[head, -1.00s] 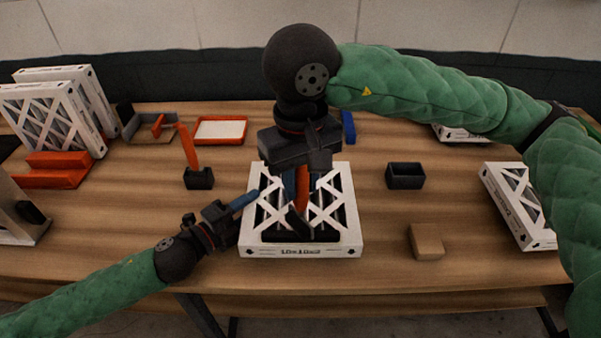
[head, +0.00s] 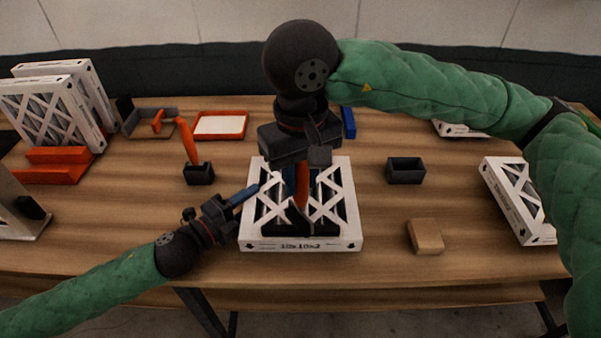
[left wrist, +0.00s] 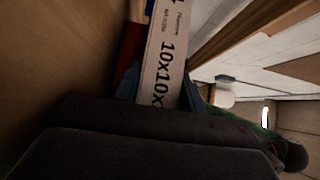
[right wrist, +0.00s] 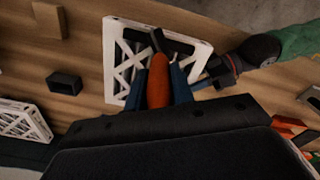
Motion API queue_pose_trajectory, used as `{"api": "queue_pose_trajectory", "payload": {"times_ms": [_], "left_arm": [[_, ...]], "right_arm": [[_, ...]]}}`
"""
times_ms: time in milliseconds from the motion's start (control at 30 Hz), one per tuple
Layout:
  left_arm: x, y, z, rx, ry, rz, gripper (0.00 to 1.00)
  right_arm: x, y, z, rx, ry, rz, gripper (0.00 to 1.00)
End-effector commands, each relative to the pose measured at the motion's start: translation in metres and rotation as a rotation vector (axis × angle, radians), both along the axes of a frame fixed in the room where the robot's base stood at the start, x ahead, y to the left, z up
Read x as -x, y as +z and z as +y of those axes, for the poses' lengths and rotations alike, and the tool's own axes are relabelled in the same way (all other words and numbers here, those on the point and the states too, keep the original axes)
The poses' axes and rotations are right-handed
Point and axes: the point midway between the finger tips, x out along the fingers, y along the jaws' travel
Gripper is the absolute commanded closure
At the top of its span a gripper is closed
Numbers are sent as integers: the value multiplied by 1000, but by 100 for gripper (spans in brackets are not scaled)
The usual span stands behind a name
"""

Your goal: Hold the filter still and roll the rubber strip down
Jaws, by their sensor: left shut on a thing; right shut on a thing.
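The filter (head: 346,222) is a white lattice-faced box lying flat at the table's middle front. My left gripper (head: 250,193) is shut on its left edge. In the left wrist view the blue fingers flank the filter's printed side (left wrist: 165,70). The black rubber strip (head: 274,230) lies along the filter's near edge. My right gripper (head: 302,178), above the filter, is shut on the orange handle (head: 301,192) of a roller, which also shows in the right wrist view (right wrist: 159,82). The roller's dark head is down at the strip; whether it touches is unclear.
An orange tool stands in a dark holder (head: 199,174) to the left. A dark open box (head: 406,170) and a tan block (head: 426,236) lie right of the filter. Another filter (head: 515,203) lies further right. More filters (head: 45,110) stand in an orange rack at left.

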Motion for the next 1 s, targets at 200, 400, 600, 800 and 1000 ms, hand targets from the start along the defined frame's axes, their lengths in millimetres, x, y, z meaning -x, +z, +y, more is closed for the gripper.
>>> {"api": "queue_pose_trajectory", "payload": {"times_ms": [200,400,600,800,1000], "left_arm": [[0,-1,0,-1,1,2,84],[0,-1,0,-1,1,2,84],[0,-1,0,-1,1,2,84],[0,-1,0,-1,1,2,84],[0,-1,0,-1,0,2,84]], "right_arm": [[0,-2,0,0,0,0,99],[0,-4,0,0,0,1,99],[0,-6,0,0,0,1,99],[0,-8,0,0,0,1,99],[0,-10,0,0,0,1,99]]}}
